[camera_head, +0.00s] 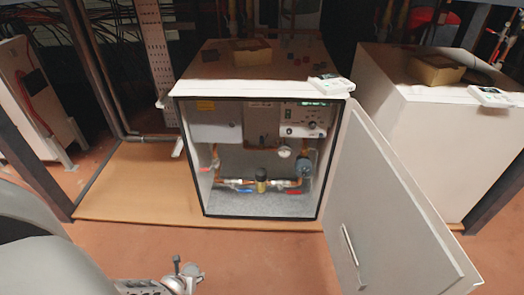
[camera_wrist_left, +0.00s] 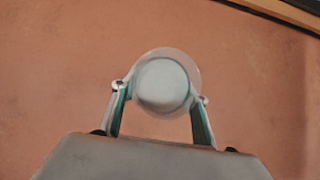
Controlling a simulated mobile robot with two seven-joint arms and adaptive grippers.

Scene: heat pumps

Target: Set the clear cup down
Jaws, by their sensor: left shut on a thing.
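The clear cup (camera_wrist_left: 165,82) shows end-on in the left wrist view as a pale, see-through round shape. My left gripper (camera_wrist_left: 160,95) is shut on it, with one finger on each side of the cup. The floor shows behind the cup; how far below it is, I cannot tell. In the head view, grey metal parts at the bottom edge seem to belong to my left arm, and I cannot make out the cup there. My right gripper is not in view.
An open heat pump cabinet (camera_head: 262,87) stands on a wooden board (camera_head: 125,195), its door (camera_head: 385,215) swung out to the right. A second closed cabinet (camera_head: 450,150) stands at right. Boxes sit on both tops. Reddish floor (camera_head: 270,260) in front is clear.

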